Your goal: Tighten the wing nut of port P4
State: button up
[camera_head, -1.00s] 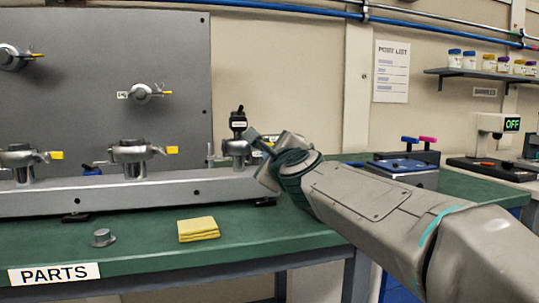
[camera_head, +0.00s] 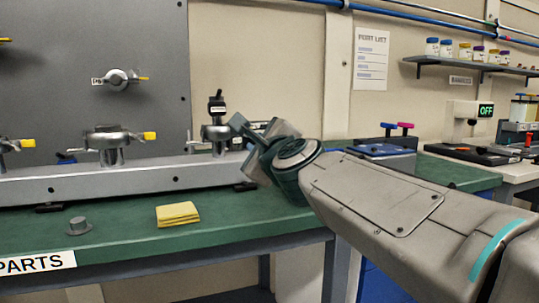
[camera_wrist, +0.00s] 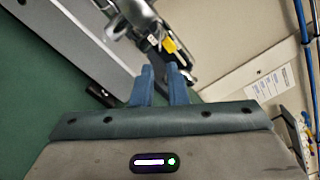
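The port at the right end of the rail (camera_head: 216,132) has a metal clamp and a black-topped fitting above it. Its number is not readable. My gripper (camera_head: 240,124) is just right of this port, its fingers pointing toward it and partly overlapping it in view. In the wrist view, the two blue fingers (camera_wrist: 161,72) stand apart with a narrow empty gap. A yellow tab (camera_wrist: 169,45) on a metal clamp (camera_wrist: 132,16) lies just beyond the fingertips. I cannot tell whether they touch. Another clamped port with a yellow wing nut (camera_head: 150,136) stands further left.
A long grey rail (camera_head: 130,181) runs along the green bench (camera_head: 230,222). A yellow cloth (camera_head: 178,214) and a small grey cap (camera_head: 79,226) lie in front. A grey panel (camera_head: 60,100) stands behind. A blue-topped box (camera_head: 380,150) is behind my arm.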

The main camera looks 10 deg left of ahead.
jog(key=v, duration=0.7)
jog(key=shift+s, duration=0.35)
jog(key=shift+d, duration=0.1)
